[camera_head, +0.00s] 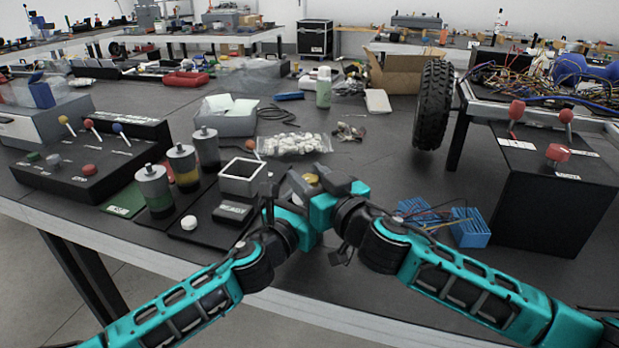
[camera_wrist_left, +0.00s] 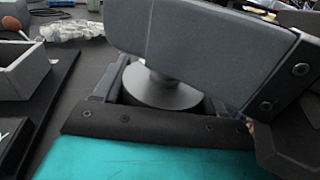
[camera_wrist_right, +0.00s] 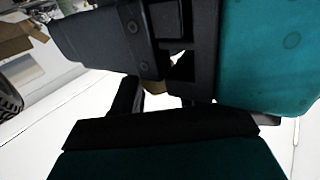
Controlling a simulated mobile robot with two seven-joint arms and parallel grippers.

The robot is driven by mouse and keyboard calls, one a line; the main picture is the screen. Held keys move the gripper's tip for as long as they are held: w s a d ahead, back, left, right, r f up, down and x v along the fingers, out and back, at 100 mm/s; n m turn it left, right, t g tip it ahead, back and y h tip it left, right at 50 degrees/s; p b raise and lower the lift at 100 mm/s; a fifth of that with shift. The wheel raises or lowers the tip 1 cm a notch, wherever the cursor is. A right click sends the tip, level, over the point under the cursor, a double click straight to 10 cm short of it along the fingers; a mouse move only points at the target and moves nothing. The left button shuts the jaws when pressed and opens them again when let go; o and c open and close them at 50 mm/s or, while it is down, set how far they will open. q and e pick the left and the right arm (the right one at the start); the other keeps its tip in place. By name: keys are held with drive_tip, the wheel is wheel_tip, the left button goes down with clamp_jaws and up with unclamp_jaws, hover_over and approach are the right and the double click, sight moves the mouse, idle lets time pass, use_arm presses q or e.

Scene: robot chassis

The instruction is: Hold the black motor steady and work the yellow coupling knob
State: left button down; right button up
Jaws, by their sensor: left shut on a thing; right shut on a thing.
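My left gripper (camera_head: 295,192) and right gripper (camera_head: 334,184) meet close together near the front middle of the table. The yellow coupling knob (camera_head: 311,178) shows only as a small patch between and behind them; a small yellowish bit of it also shows in the right wrist view (camera_wrist_right: 153,89). In the left wrist view, a grey round motor part (camera_wrist_left: 160,91) sits between the fingers of my left gripper, which is shut on it. My right gripper is shut at the knob, its fingertips largely hiding it. Most of the motor body is hidden.
An open square grey box (camera_head: 243,178) stands just left of the grippers, with labelled cylinders (camera_head: 154,188) further left. A bag of white pieces (camera_head: 292,144) lies behind. Blue blocks with wires (camera_head: 469,228) and a black control box (camera_head: 556,190) are at right.

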drive_tip(key=shift+c, duration=0.6)
drive_tip(key=shift+a+m+t+h, duration=0.15)
drive_tip(key=shift+m+t+h, duration=0.2)
drive_tip(key=shift+h, duration=0.25)
drive_tip(key=shift+m+t+h, duration=0.75)
drive_tip(key=shift+m+h, duration=0.5)
drive_tip(key=shift+h, duration=0.45)
drive_tip(key=shift+d, duration=0.2)
drive_tip(key=o, duration=1)
drive_tip(key=shift+c, duration=0.2)
drive_tip(key=v, duration=1.2)
